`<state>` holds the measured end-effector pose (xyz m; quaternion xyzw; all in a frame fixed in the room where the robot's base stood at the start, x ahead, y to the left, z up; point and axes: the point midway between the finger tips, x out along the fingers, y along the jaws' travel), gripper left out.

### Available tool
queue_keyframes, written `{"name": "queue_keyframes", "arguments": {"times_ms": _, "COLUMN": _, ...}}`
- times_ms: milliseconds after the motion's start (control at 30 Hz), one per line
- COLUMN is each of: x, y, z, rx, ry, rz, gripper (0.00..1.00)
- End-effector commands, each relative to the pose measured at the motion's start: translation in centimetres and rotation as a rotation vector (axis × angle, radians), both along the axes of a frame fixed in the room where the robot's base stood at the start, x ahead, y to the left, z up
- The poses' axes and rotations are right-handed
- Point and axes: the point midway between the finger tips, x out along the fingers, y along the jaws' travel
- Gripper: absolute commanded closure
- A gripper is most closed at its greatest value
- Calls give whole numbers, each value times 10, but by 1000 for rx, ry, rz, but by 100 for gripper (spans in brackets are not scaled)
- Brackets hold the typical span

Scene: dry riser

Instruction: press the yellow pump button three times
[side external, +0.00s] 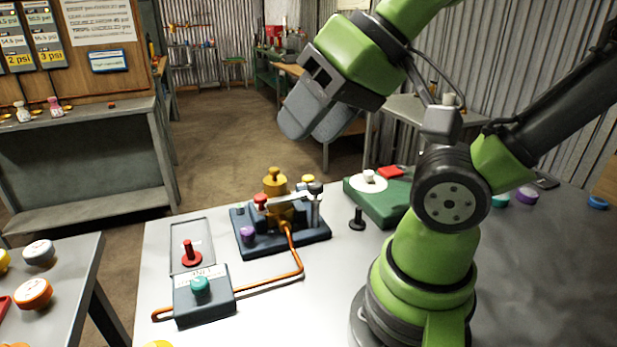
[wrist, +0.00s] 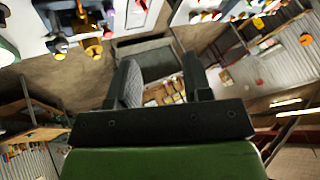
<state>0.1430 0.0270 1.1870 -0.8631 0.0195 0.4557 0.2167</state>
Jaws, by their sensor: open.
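A golden-yellow pump (side external: 275,184) with a knob on top stands upright on a dark blue base (side external: 302,235) on the grey table. In the wrist view the yellow pump (wrist: 93,47) is at the upper left, outside the fingers. A smaller yellow cap (side external: 308,179) shows just right of the pump; I cannot tell which part is the button. My gripper (side external: 306,136) is high above and right of the pump in the side view, tilted and touching nothing. In the wrist view my gripper (wrist: 160,66) has its fingers apart with nothing between them.
Around the pump are a red knob (side external: 260,200), a purple knob (side external: 247,234) and a silver lever. In front is a blue box with a teal button (side external: 200,285) and an orange hose (side external: 270,281). A green box (side external: 383,205) stands right. The air above the pump is clear.

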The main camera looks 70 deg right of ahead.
Motion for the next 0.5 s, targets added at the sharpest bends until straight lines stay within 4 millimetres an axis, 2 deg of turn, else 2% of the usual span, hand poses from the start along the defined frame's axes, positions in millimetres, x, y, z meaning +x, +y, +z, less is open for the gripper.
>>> {"name": "queue_keyframes", "arguments": {"times_ms": 33, "x": 0, "y": 0, "z": 0, "rx": 0, "ry": 0, "rz": 0, "gripper": 66}}
{"name": "queue_keyframes", "arguments": {"times_ms": 167, "x": 0, "y": 0, "z": 0, "rx": 0, "ry": 0, "rz": 0, "gripper": 96}}
{"name": "queue_keyframes", "arguments": {"times_ms": 200, "x": 0, "y": 0, "z": 0, "rx": 0, "ry": 0, "rz": 0, "gripper": 100}}
{"name": "queue_keyframes", "arguments": {"times_ms": 500, "x": 0, "y": 0, "z": 0, "rx": 0, "ry": 0, "rz": 0, "gripper": 100}}
